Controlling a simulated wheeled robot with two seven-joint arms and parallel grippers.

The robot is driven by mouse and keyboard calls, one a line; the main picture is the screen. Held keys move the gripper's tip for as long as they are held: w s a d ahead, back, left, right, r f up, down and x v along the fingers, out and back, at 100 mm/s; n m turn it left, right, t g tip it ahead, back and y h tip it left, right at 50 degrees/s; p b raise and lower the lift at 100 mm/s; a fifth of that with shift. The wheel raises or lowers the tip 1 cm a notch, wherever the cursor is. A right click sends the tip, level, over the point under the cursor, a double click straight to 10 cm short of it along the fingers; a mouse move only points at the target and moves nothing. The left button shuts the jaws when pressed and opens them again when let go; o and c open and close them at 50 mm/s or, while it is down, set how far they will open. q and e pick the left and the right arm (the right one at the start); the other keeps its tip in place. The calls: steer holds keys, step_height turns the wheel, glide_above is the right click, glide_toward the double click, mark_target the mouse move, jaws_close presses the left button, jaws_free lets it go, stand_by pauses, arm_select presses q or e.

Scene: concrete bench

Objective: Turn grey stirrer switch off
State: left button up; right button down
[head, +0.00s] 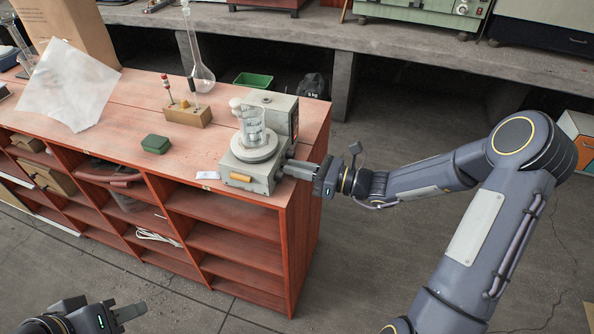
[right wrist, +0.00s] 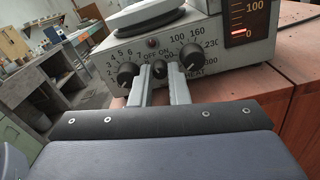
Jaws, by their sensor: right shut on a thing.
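The grey stirrer (head: 240,172) stands at the right end of the red wooden bench, with a glass beaker (head: 251,127) on its round plate. In the right wrist view its front panel (right wrist: 130,50) shows a small dark switch (right wrist: 160,69) below the OFF and ON marks, between two black knobs (right wrist: 127,74) (right wrist: 192,70). My right gripper (head: 290,168) reaches in from the right, its fingers (right wrist: 161,74) shut on the switch. The switch's exact position is hard to tell. My left gripper (head: 125,313) is at the lower left, away from the bench; its jaw gap is unclear.
A wooden block (head: 187,113) with upright items, a tall flask (head: 202,75) and a green box (head: 155,144) stand left of the stirrer. A small white card (head: 208,175) lies near its left side. Open floor (head: 390,240) lies right of the bench.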

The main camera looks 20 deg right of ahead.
stand_by(0.3)
steer(key=c, duration=1.4)
jaws_free()
